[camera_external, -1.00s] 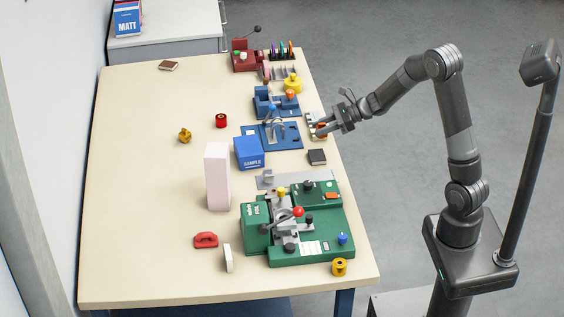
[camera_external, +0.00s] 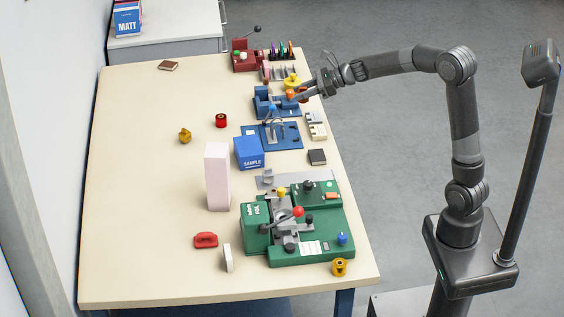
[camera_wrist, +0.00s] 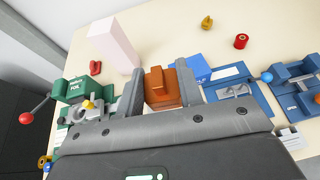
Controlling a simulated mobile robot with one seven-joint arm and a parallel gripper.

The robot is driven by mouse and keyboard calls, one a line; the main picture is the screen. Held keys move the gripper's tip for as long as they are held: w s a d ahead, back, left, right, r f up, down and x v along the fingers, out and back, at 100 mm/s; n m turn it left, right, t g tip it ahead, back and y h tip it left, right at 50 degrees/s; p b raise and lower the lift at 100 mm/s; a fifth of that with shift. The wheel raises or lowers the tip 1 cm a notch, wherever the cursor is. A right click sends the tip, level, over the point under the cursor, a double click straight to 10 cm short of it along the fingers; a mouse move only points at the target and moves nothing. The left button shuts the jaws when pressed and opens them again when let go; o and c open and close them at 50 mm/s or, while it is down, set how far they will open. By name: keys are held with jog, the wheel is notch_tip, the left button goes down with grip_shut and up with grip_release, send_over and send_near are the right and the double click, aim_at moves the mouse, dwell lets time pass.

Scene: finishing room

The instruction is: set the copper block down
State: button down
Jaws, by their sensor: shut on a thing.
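My gripper (camera_wrist: 160,91) is shut on the copper block (camera_wrist: 161,86). The block is orange-brown with a narrower upper part, and it sits between the two grey fingers in the wrist view. In the external view my gripper (camera_external: 303,94) holds it above the right edge of the table, by the blue machine (camera_external: 266,106) and the yellow piece (camera_external: 292,84). There the block is small and partly hidden by the fingers. I cannot tell its exact height above the table.
Pale blocks (camera_external: 318,132) and a dark block (camera_external: 317,157) lie along the right table edge. A blue fixture (camera_external: 287,140), a blue sample box (camera_external: 249,153), a tall pale block (camera_external: 217,177) and a green machine (camera_external: 315,248) stand nearby. The table's left half is mostly clear.

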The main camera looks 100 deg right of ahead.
jog(key=shift+w+d+r+m+g+h, duration=0.3)
jog(key=shift+w+d+m+h, duration=0.55)
jog(key=shift+w, duration=4.15)
jog(key=shift+w+d+r+m+g+h, duration=0.2)
jog(key=shift+w+d+r+m+h, duration=0.65)
jog(key=shift+w, duration=4.1)
jog(key=shift+h, duration=0.3)
jog(key=f, duration=1.1)
jog(key=a+f, duration=0.1)
jog(key=f, duration=0.5)
jog(key=shift+w+f, duration=0.1)
jog(key=shift+f, duration=0.15)
jog(key=w+a+f, duration=0.2)
jog(key=w, duration=0.1)
jog(key=w+a+f, duration=0.2)
jog(key=w, duration=0.1)
jog(key=w+a+f, duration=0.2)
jog(key=w+f, duration=0.1)
jog(key=shift+w+a, duration=0.15)
jog(key=shift+w, duration=0.05)
notch_tip(320, 180, down, 4)
jog(key=shift+f, duration=0.1)
jog(key=c, duration=1)
grip_release()
